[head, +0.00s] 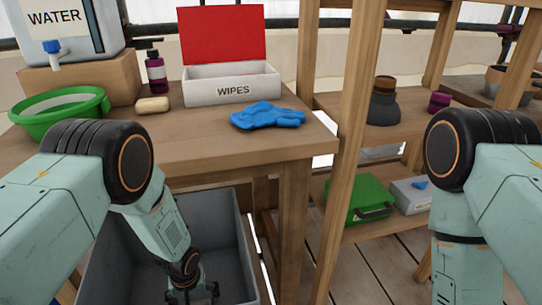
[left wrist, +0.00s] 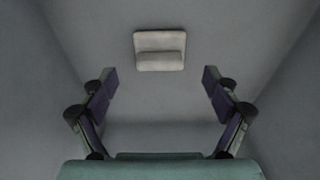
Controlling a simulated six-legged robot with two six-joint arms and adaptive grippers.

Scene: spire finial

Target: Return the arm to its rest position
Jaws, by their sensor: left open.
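My left gripper (head: 192,292) reaches down into a grey bin (head: 236,240) in front of the table. In the left wrist view the left gripper (left wrist: 160,90) is open, its two fingers wide apart with nothing between them. A small pale block-like item (left wrist: 159,50) lies on the bin's grey surface beyond the fingertips, apart from them. My right arm (head: 462,200) comes in at the right and points down. Its gripper is outside the picture.
A wooden table (head: 200,130) holds a green basin (head: 60,112), a soap bar (head: 153,105), a pump bottle (head: 156,72), a wipes box (head: 232,86), a blue cloth or glove (head: 267,115) and a water container (head: 75,30). A shelf (head: 350,215) with a green case (head: 357,199) stands right.

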